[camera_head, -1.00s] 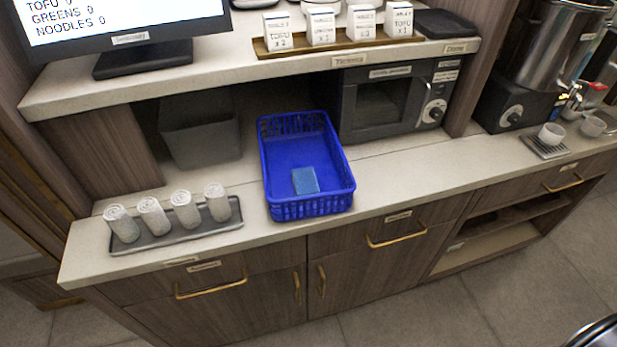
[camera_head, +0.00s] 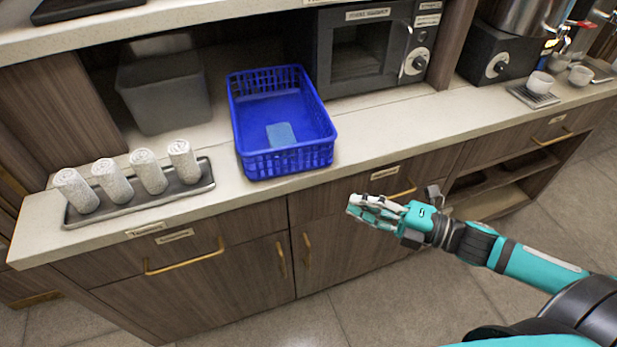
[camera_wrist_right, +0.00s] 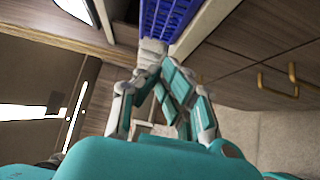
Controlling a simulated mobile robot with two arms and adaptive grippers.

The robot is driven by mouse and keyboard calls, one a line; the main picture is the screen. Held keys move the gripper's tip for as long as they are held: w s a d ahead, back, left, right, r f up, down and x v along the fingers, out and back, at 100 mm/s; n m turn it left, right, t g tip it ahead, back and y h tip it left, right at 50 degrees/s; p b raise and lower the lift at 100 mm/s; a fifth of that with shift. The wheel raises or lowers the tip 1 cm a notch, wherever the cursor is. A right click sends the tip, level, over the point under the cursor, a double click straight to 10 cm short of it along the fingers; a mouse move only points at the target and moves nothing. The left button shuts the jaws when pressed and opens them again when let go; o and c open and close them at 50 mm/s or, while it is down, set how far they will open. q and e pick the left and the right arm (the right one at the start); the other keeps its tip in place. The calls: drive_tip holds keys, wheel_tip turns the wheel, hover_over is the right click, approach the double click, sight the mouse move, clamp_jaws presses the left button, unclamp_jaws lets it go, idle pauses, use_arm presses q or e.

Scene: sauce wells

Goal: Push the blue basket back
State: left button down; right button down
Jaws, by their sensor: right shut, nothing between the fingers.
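The blue basket (camera_head: 290,160) is an open plastic crate on the light countertop, with its front end near the counter's front edge. A light-blue flat block lies inside it. My right gripper (camera_head: 362,207) is shut and empty, in front of the counter and to the right of the basket, apart from it. In the right wrist view the gripper (camera_wrist_right: 153,48) shows with its fingers together, and part of the blue basket (camera_wrist_right: 180,20) shows beyond the fingertips. My left gripper is not in view.
A grey tray (camera_head: 140,212) with several rolled white towels stands left of the basket. A grey bin (camera_head: 165,95) is behind, to the left, and a dark microwave (camera_head: 370,45) behind, to the right. The countertop (camera_head: 400,125) right of the basket is clear.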

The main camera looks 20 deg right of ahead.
drive_tip(key=p, duration=0.1)
approach(283, 166)
drive_tip(key=s+a, duration=0.1)
drive_tip(key=a, duration=0.2)
drive_tip(key=shift+w+a+p, duration=0.1)
drive_tip(key=shift+w+p, duration=0.3)
drive_tip(key=shift+w, duration=1.6)
